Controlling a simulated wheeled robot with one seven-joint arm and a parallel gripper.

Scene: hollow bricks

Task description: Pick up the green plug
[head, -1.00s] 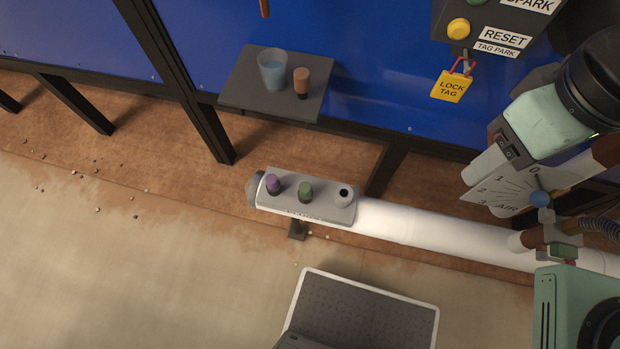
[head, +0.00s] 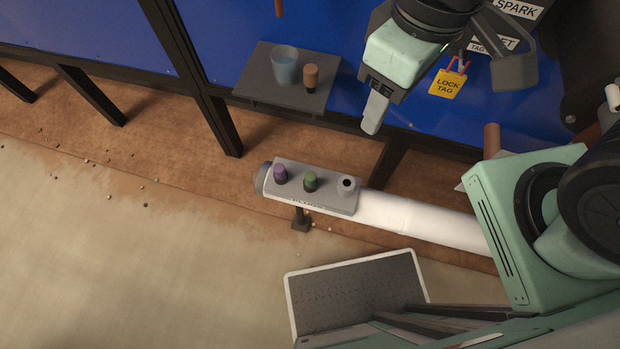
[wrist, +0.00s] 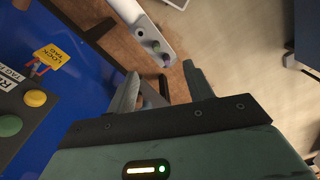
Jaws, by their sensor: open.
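The green plug (head: 310,181) stands upright in the middle of a grey holder (head: 330,203) on the end of a white pipe. A purple plug (head: 280,174) stands to its left, and a pale socket with a dark hole (head: 347,186) is to its right. My gripper (head: 372,125) is above and to the right of the holder in the head view, apart from the plugs. In the wrist view my gripper (wrist: 160,85) shows its two fingers spread, with nothing held between them. The holder (wrist: 150,35) also shows beyond the fingers there; the plugs are small.
A grey shelf (head: 262,98) on the blue wall carries a blue cup (head: 285,65) and a brown-topped plug (head: 311,78). A yellow lock tag (head: 447,83) hangs right of my gripper. The white pipe (head: 430,218) runs right. Open floor lies left.

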